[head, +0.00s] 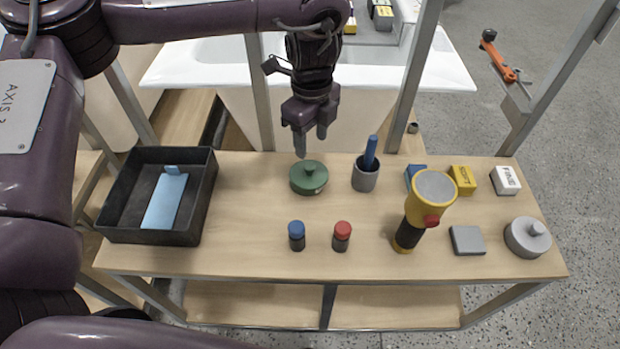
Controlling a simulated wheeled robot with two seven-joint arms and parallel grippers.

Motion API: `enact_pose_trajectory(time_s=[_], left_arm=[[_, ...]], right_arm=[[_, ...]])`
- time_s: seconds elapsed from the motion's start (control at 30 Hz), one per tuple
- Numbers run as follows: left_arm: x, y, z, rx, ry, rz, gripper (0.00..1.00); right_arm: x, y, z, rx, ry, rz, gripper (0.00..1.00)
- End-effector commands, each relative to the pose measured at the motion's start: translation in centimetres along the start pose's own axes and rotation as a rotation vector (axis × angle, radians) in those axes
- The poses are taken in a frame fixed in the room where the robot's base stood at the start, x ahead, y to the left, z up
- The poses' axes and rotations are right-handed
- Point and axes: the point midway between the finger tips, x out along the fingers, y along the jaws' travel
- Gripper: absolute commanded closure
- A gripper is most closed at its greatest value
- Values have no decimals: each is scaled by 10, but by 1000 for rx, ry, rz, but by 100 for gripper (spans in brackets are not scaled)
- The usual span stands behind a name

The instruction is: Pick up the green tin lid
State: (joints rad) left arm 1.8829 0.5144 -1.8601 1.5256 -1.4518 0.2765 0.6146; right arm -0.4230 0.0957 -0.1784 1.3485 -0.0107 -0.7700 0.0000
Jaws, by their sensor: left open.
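The green tin lid (309,178) is round with a small knob on top and lies on the wooden workbench (260,220), behind the bench's middle. My left gripper (311,145) points down just behind and above the lid, its two fingers apart and empty. A gap seems to separate the fingertips from the lid's knob. My right gripper is not in view.
A black tray (110,215) holding a light blue item stands left. A grey cup (366,178) with a blue tool stands right of the lid. Blue-capped (297,236) and red-capped (342,236) bottles stand in front.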

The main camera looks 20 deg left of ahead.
Motion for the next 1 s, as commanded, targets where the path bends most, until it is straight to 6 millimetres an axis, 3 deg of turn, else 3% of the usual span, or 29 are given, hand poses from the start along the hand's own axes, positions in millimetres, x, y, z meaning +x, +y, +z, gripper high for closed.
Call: enact_pose_trajectory(time_s=[0.37, 0.7, 1.0], left_arm=[[36, 0, 1, 0, -1, 2, 51], [80, 0, 5, 0, -1, 1, 51], [83, 0, 5, 0, 0, 0, 54]], right_arm=[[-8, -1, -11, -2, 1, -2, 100], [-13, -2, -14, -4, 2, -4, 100], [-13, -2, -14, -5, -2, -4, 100]])
